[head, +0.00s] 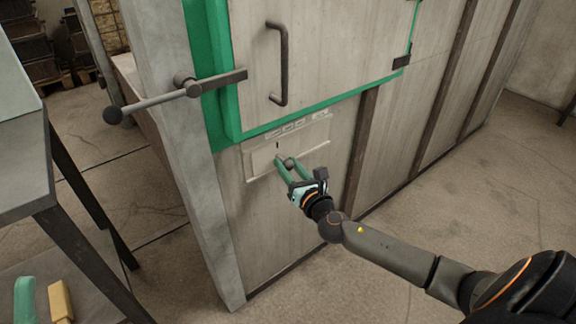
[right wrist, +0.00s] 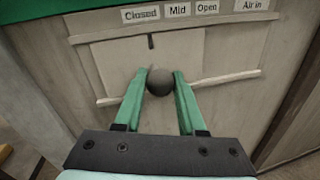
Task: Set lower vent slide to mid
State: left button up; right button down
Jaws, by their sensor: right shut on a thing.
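The lower vent slide (head: 262,161) is a pale plate in rails on the furnace wall, below the green door frame. It also shows in the right wrist view (right wrist: 115,66). Its round dark knob (right wrist: 159,82) is between the green fingers of my right gripper (right wrist: 159,84), which is shut on it; the head view also shows my right gripper (head: 285,162) there. A dark pointer mark (right wrist: 151,41) on the plate stands under the right part of the "Closed" label (right wrist: 140,14), left of the "Mid" label (right wrist: 177,10). My left gripper is not visible.
"Open" (right wrist: 207,7) and "Air in" (right wrist: 251,5) labels sit farther right. Above are a door with a dark handle (head: 283,62) and a latch bar (head: 165,98) jutting left. A metal table (head: 40,170) stands at left. The floor at right is clear.

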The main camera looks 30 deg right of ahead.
aim_at(292, 150)
jog(key=d+b, duration=0.1)
jog(key=d, duration=0.3)
jog(key=shift+w, duration=0.15)
jog(key=c, duration=0.5)
grip_release()
jog(key=s+a+p, duration=0.1)
jog(key=s, duration=1.1)
jog(key=shift+s+a, duration=0.25)
